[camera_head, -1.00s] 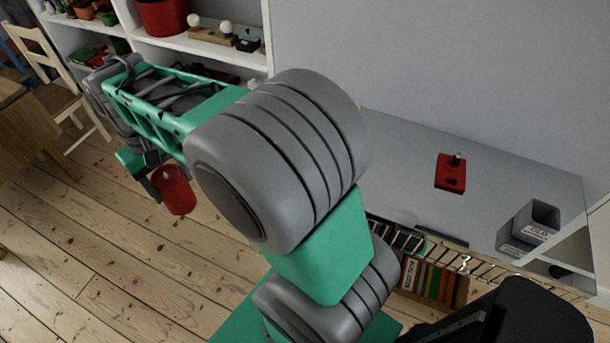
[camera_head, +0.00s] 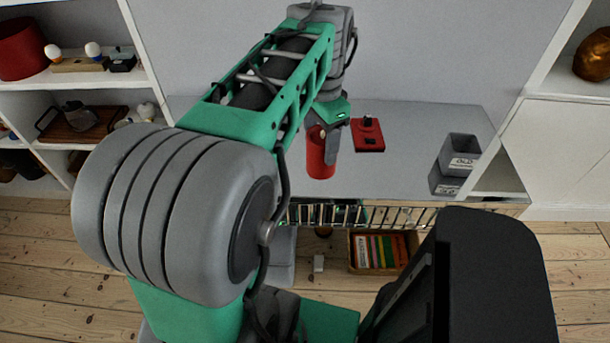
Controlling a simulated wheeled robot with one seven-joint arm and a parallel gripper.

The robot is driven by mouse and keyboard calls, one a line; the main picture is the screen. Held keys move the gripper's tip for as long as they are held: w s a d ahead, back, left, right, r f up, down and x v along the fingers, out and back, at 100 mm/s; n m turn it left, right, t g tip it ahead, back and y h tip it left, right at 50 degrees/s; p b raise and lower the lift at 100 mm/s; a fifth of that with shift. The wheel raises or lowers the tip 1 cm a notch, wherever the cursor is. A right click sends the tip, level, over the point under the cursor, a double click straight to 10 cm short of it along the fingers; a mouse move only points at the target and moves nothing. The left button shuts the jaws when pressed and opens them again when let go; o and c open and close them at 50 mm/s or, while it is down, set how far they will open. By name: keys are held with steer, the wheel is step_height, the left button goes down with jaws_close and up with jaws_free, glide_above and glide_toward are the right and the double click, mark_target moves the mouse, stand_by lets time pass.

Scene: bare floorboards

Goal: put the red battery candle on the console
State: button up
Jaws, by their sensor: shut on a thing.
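The red battery candle (camera_head: 319,158) is a red cylinder held upright in my gripper (camera_head: 326,146). My gripper is shut on its upper part, and one dark finger shows on the candle's right side. The console (camera_head: 415,140) is a grey-topped table against the wall. The candle appears over the console's top near its front edge; I cannot tell whether its base touches the surface. My arm hides the left part of the console.
A red box with a black knob (camera_head: 367,134) lies on the console just right of the candle. A grey bin (camera_head: 459,152) stands at the right end, with bare top between them. White shelves (camera_head: 75,75) stand at the left. A crate of books (camera_head: 380,251) sits below.

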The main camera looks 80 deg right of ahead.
steer(key=s, duration=0.1)
steer(key=s+m, duration=0.1)
steer(key=s, duration=0.1)
steer(key=shift+f, duration=0.2)
steer(key=shift+w+d+f+p, duration=0.35)
steer(key=shift+w+d+f, duration=1.3)
steer(key=shift+f, duration=0.5)
steer(key=shift+w+d+f+p, duration=0.35)
steer(key=shift+w+d+f, duration=0.95)
steer(key=shift+d+f, duration=0.7)
steer(key=shift+w+d+f+p, duration=0.35)
steer(key=shift+w+d+f, duration=1.2)
steer(key=shift+f, duration=0.7)
steer(key=shift+f, duration=0.2)
steer(key=o, duration=1.6)
steer(key=shift+c, duration=0.2)
